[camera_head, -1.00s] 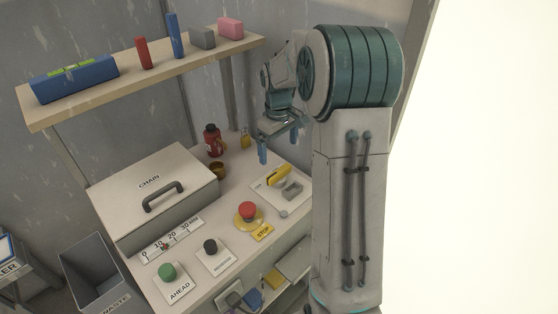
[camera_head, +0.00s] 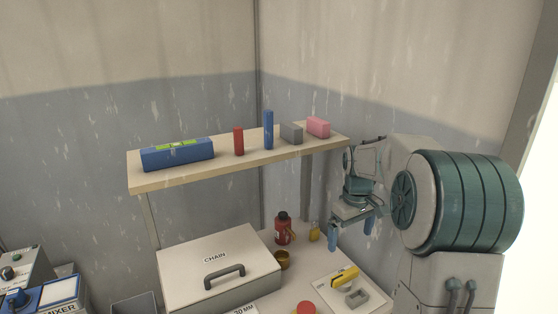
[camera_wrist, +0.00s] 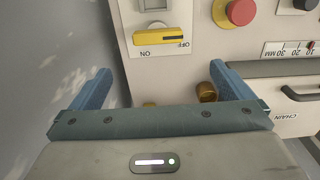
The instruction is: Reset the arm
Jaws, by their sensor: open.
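My gripper (camera_head: 351,236) hangs in the air above the right part of the bench, its two blue fingers apart and nothing between them. In the head view it is right of the small yellow bottle (camera_head: 314,231) and above the yellow switch handle (camera_head: 344,276). The wrist view shows the gripper (camera_wrist: 165,88) with its fingers spread left and right. Beyond it are the yellow handle (camera_wrist: 162,37), marked ON and OFF, and a brass cup (camera_wrist: 207,92) near the right finger.
A shelf (camera_head: 240,166) with several blocks and a blue level (camera_head: 178,154) spans the back. The CHAIN box (camera_head: 215,265), a red bottle (camera_head: 284,230) and a red button (camera_head: 306,308) are on the bench. A mixer panel (camera_head: 45,296) stands at lower left.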

